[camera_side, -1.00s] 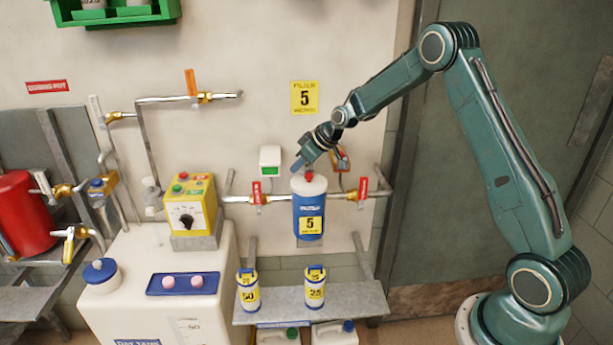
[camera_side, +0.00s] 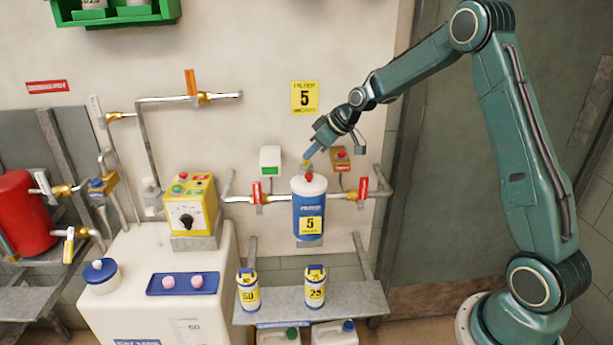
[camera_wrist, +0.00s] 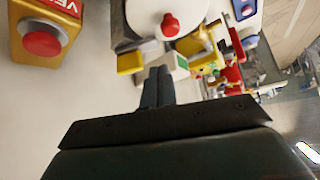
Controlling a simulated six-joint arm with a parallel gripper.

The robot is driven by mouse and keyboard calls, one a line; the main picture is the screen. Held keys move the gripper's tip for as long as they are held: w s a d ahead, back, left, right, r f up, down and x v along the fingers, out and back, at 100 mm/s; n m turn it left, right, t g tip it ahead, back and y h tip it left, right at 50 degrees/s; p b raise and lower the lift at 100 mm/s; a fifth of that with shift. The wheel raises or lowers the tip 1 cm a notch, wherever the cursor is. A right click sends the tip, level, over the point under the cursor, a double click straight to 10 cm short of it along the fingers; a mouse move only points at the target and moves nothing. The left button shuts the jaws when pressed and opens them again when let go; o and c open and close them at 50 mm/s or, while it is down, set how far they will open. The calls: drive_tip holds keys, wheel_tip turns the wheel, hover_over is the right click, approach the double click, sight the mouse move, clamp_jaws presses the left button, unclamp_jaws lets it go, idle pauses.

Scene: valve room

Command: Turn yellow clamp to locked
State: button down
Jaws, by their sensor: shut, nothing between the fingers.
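The yellow clamp (camera_side: 306,164) shows as a small yellow piece at the top of the white-capped blue filter housing (camera_side: 309,205), just behind its red knob. In the wrist view the yellow clamp (camera_wrist: 130,62) juts from a grey bracket beside the white cap (camera_wrist: 140,12). My gripper (camera_side: 308,156) is shut and empty, pointing down and left just above the clamp. In the wrist view my gripper's fingers (camera_wrist: 158,72) are together, to the right of the clamp's yellow end. I cannot tell whether they touch it. The clamp's full shape and any lock mark are not clear.
A white-and-green box (camera_side: 270,160) is to the left. Red-tagged valves (camera_side: 257,193) flank the filter on the pipe.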

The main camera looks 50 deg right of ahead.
drive_tip(key=c, duration=2.1)
unclamp_jaws()
drive_tip(key=v, duration=0.7)
drive_tip(key=shift+s+r, duration=0.15)
drive_tip(key=o, duration=0.6)
drive_tip(key=shift+d, duration=0.1)
wheel_tip(320, 180, up, 4)
drive_tip(key=m+g+h, duration=0.5)
drive_tip(key=m+h, duration=0.1)
drive_tip(key=m, duration=0.9)
hover_over(303, 171)
drive_tip(key=shift+s+a+m+g, duration=0.1)
drive_tip(key=shift+a+m+g, duration=0.2)
drive_tip(key=shift+a+m, duration=0.45)
drive_tip(key=shift+d, duration=0.15)
drive_tip(key=x, duration=1.3)
drive_tip(key=shift+d+f, duration=0.3)
